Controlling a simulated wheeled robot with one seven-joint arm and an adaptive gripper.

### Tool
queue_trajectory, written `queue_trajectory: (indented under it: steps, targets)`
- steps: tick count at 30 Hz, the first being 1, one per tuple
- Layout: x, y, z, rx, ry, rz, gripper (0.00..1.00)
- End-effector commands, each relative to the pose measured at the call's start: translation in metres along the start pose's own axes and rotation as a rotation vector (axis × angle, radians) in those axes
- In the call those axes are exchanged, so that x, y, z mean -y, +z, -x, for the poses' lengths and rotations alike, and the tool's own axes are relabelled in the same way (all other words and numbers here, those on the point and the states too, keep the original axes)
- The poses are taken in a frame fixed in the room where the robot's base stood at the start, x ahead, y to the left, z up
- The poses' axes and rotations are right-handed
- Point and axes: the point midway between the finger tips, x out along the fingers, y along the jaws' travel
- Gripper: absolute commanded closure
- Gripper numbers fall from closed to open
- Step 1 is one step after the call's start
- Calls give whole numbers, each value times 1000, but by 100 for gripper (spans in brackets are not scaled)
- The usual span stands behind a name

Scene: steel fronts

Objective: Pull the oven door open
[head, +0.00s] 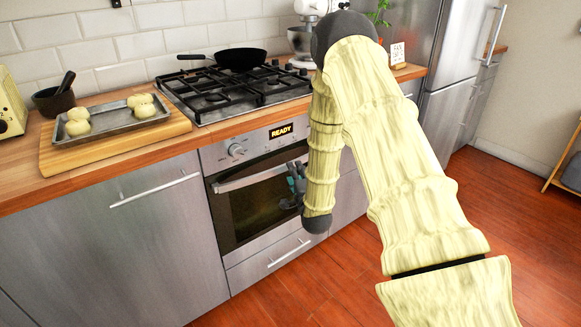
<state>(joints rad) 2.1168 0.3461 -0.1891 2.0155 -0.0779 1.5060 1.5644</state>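The oven (249,210) is built in under the hob, with a dark glass door that looks closed. Its silver bar handle (245,180) runs across the top of the door. A display above the door reads "READY". My gripper (296,187) is at the right part of the door, close to the handle's right end. My own arm hides much of the gripper and the right edge of the oven. I cannot tell whether the fingers are around the handle or only beside it.
A drawer (275,262) with a bar handle is below the oven door. The wooden counter holds a baking tray (98,127) with dough balls and a frying pan (237,58) on the hob. The wooden floor (345,285) in front looks clear.

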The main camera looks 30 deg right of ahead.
Motion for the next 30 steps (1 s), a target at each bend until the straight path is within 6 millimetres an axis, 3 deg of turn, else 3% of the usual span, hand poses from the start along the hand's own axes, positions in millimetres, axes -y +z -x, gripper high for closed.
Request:
queue_trajectory:
  steps: [6,12,24,26,30]
  targets:
    - [0,1,-34,2,-1,2,55]
    - [-1,0,-53,1,1,2,55]
    - [-1,0,-60,0,2,1,55]
    - [-1,0,-60,0,2,1,63]
    - [-1,0,-60,0,2,1,88]
